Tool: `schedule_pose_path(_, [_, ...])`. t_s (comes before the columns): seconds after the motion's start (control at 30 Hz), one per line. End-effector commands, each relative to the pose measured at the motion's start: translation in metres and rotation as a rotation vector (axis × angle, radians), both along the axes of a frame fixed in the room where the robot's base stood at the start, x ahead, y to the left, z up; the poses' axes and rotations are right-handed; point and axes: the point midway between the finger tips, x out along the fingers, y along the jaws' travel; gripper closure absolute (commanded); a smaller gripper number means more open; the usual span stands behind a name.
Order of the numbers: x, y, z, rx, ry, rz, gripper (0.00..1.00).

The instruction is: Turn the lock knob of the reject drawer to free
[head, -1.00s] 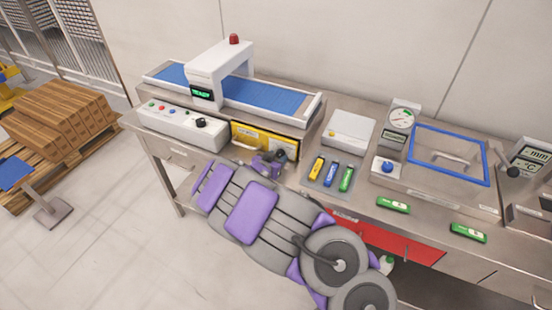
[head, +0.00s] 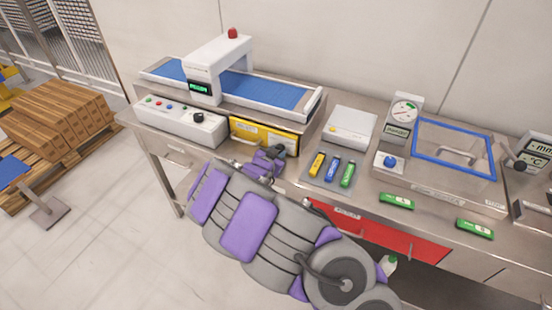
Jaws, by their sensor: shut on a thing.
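The reject drawer appears to be the yellow-fronted drawer (head: 262,130) below the blue conveyor at the left of the bench. My gripper (head: 277,152) is at the lower right part of its front. It is shut on a small dark part there, which looks like the lock knob. My gripper and wrist cover most of the knob, so its pointer and angle cannot be read. My arm, grey with purple pads, hides the area below the drawer.
A control box (head: 182,122) with buttons and a black knob stands left of the drawer. Yellow, blue and green packs (head: 332,169) lie on a tray to the right. A red panel (head: 385,237) is under the bench front.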

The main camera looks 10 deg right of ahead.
Motion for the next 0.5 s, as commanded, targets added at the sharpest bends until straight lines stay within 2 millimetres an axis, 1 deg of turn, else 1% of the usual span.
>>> schedule_pose_path(0.13, [0.0005, 0.0012, 0.0003, 0.027, -0.019, 0.003, 0.98])
schedule_pose_path(0.43, [0.0005, 0.0015, 0.0009, 0.032, -0.021, 0.002, 0.98])
schedule_pose_path(0.47, [0.0005, 0.0015, 0.0009, 0.031, -0.021, 0.002, 0.66])
schedule_pose_path(0.5, [0.0004, 0.0014, 0.001, 0.031, -0.021, 0.002, 0.62])
